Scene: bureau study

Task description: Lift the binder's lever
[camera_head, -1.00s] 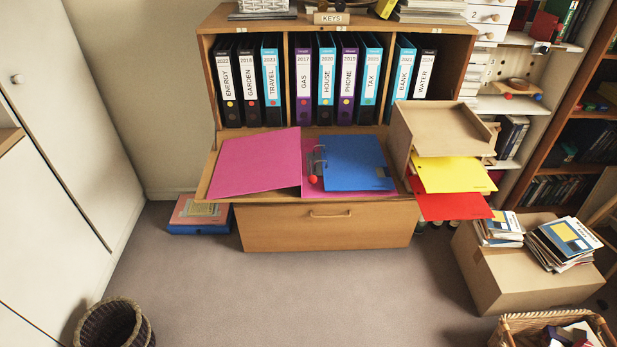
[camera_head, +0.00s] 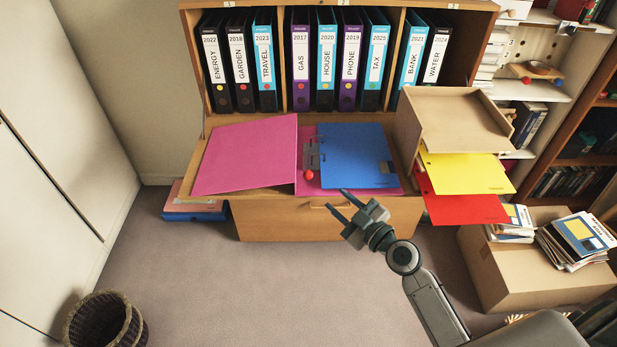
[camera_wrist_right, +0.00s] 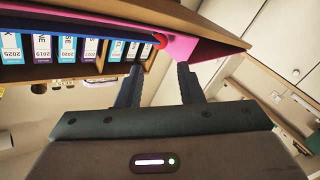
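The open pink binder (camera_head: 246,157) lies on the fold-down desk of the bureau. A blue folder (camera_head: 356,155) lies on its right half. The lever mechanism sits by the spine, with a red knob (camera_head: 308,175) at its front end; the knob also shows in the right wrist view (camera_wrist_right: 160,40). My right gripper (camera_head: 338,199) is open and empty, in front of the desk's front edge, a little right of and nearer than the knob. In the wrist view its two fingers point toward the desk edge. My left gripper is not in view.
Upright labelled binders (camera_head: 327,60) stand in the cubbies behind. A wooden tray (camera_head: 462,120) with yellow (camera_head: 468,174) and red folders (camera_head: 465,208) sticking out is at the right. A cardboard box (camera_head: 500,275) stands on the floor. The floor at centre left is clear.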

